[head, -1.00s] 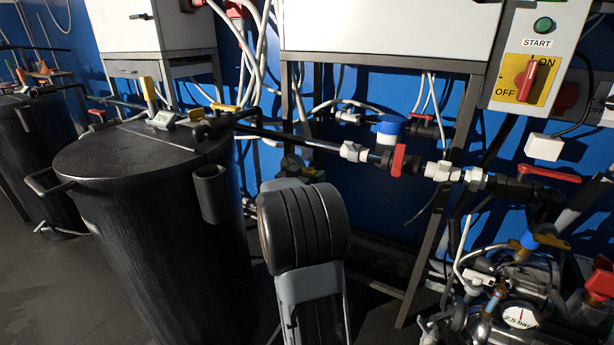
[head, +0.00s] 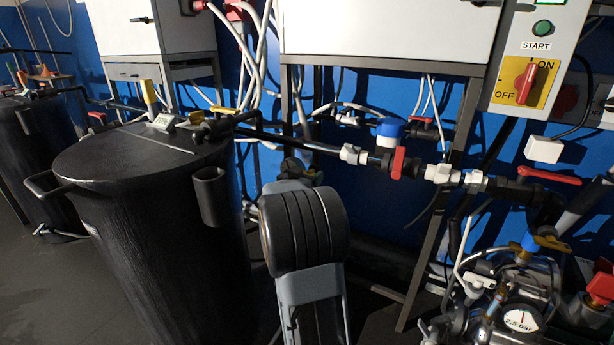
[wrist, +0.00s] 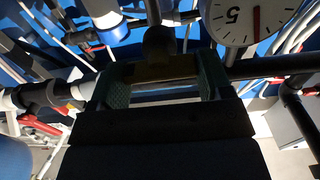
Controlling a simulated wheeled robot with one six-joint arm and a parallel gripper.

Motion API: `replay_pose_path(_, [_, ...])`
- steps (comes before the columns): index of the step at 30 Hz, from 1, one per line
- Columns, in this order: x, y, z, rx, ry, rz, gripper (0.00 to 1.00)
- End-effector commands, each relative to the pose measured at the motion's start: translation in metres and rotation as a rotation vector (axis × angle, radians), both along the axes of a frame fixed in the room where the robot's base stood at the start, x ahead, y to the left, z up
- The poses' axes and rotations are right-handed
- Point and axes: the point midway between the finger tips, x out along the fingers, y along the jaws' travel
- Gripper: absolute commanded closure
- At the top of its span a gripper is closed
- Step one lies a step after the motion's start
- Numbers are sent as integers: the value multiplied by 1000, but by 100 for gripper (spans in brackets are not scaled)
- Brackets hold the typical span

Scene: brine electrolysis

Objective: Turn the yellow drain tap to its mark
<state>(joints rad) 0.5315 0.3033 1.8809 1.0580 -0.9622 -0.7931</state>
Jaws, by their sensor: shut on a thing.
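In the wrist view my gripper (wrist: 163,84) has its two textured green pads on either side of a dark ochre bar. It is shut on this bar, which looks like the handle of the yellow drain tap (wrist: 150,73). A dark rounded fitting stands just beyond the bar, with a dark pipe running off to the right. The handle is in deep shade, and I cannot make out its mark.
A white gauge (wrist: 248,18) with a red needle is close at the wrist view's upper right. In the head view a black tank (head: 150,230) stands left. Pipes with red-handled valves (head: 398,163) cross the middle. A 2.5 bar gauge (head: 521,320) is lower right.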

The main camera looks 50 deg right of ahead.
Motion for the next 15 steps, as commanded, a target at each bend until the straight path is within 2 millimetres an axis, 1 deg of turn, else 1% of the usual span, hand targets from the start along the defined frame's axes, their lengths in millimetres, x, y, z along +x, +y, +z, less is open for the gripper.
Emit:
replay_pose_path(8, [0, 0, 3, -10, 43, -1, 51])
replay_pose_path(15, [1, 0, 8, -45, 200, 0, 51])
